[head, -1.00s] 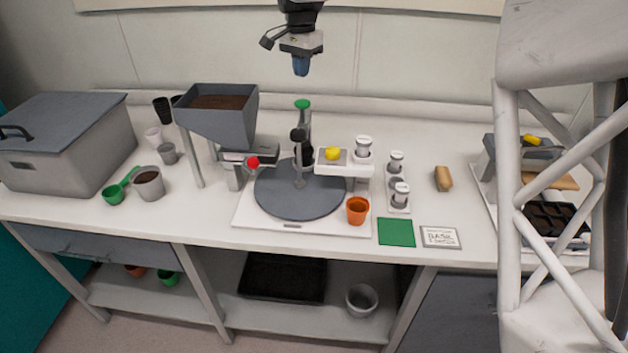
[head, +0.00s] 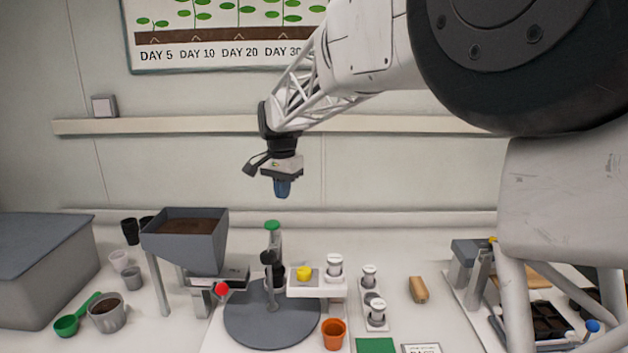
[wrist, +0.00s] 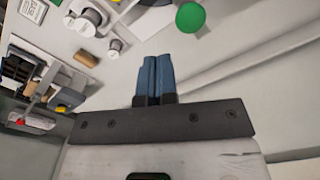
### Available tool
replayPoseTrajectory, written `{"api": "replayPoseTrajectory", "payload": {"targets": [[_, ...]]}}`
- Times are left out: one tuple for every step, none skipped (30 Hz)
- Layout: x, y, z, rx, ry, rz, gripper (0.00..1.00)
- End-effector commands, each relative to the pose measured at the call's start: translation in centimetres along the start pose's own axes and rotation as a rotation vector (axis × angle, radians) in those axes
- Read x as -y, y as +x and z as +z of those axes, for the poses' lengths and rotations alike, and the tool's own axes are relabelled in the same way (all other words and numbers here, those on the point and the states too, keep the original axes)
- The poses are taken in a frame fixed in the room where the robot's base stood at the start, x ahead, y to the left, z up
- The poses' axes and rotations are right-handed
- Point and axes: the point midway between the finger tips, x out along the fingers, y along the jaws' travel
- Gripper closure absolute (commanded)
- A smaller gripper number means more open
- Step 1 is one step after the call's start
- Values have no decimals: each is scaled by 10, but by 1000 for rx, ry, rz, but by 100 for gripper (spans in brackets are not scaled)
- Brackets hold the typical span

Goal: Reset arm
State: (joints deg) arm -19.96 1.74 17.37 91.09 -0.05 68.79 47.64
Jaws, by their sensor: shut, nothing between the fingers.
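My gripper (head: 282,188) hangs in the air above the bench, pointing down, well clear of everything. In the wrist view its two blue fingers (wrist: 154,76) are together with nothing between them. Below it in the head view are the green knob (head: 272,226) on its post and the round grey turntable (head: 255,315). The green knob also shows in the wrist view (wrist: 190,17), apart from the fingers.
A grey soil hopper (head: 190,240) stands left of the turntable. An orange pot (head: 334,333) and a raised white shelf (head: 318,290) with a yellow piece are to the right. A wall rail (head: 200,126) runs behind my arm.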

Motion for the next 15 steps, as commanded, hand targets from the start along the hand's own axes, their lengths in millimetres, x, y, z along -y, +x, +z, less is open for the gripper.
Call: {"api": "replayPoseTrajectory", "payload": {"targets": [[-15, -5, 2, -5, -6, -5, 100], [-23, -7, 5, -8, -14, -8, 100], [-35, -9, 8, -12, -23, -11, 100], [-44, -11, 10, -14, -32, -13, 100], [-53, -13, 12, -17, -39, -15, 100], [-66, -14, 16, -21, -51, -17, 100], [-75, -16, 19, -24, -58, -20, 100], [-84, -17, 22, -28, -68, -22, 100], [-96, -19, 26, -33, -78, -25, 100], [-105, -20, 29, -36, -86, -27, 100], [-114, -20, 33, -38, -94, -28, 100], [-126, -21, 38, -43, -106, -31, 100], [-135, -22, 41, -46, -113, -32, 100], [-144, -22, 45, -50, -122, -35, 100], [-156, -23, 49, -55, -132, -37, 100]]}}
